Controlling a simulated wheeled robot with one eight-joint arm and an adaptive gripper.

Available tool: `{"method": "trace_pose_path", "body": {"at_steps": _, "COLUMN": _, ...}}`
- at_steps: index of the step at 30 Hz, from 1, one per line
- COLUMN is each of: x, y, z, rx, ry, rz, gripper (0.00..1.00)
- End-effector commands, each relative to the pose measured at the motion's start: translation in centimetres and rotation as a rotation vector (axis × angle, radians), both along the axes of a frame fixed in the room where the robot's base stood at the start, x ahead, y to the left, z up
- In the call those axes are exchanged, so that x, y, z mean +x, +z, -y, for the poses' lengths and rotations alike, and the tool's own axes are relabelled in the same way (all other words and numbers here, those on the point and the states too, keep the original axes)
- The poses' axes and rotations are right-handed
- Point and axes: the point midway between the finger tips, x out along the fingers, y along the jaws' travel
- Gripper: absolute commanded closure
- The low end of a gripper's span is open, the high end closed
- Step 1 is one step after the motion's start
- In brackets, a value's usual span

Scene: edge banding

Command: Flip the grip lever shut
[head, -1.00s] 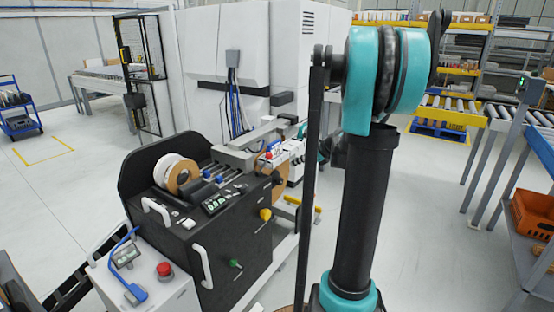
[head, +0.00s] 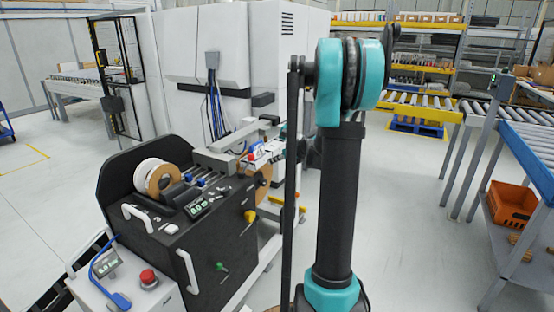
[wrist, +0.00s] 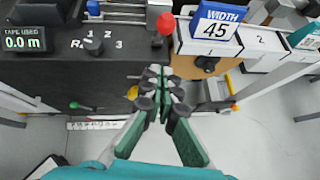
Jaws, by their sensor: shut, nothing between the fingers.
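The wrist view shows a red ball knob (wrist: 166,23) at the front edge of the black machine (wrist: 60,75), left of a blue WIDTH 45 display (wrist: 214,27). It may be the end of the grip lever; no label confirms this. My gripper (wrist: 160,78) is shut and empty, in front of the machine and below the red knob in the picture, apart from it. A black selector knob (wrist: 93,46) marked R, 1, 2, 3 is to its left. In the head view the machine (head: 205,235) stands left of my arm, and my fingers cannot be made out.
A yellow knob (head: 249,216) and a green knob (head: 221,266) stick out of the machine's front. A tape roll (head: 160,178) sits on top. A white box with a red button (head: 148,278) stands at front left. A conveyor and an orange crate (head: 512,204) are right.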

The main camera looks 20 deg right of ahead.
Motion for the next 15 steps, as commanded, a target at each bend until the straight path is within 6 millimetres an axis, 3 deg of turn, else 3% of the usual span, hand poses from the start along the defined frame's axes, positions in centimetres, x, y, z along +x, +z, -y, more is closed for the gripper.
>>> {"method": "trace_pose_path", "body": {"at_steps": 7, "x": 3.3, "y": -2.8, "z": -2.5, "rx": 0.000, "ry": 0.003, "rz": -0.001, "gripper": 1.00}}
{"method": "trace_pose_path", "body": {"at_steps": 15, "x": 6.0, "y": -2.1, "z": -4.2, "rx": -0.001, "ry": 0.001, "rz": -0.001, "gripper": 1.00}}
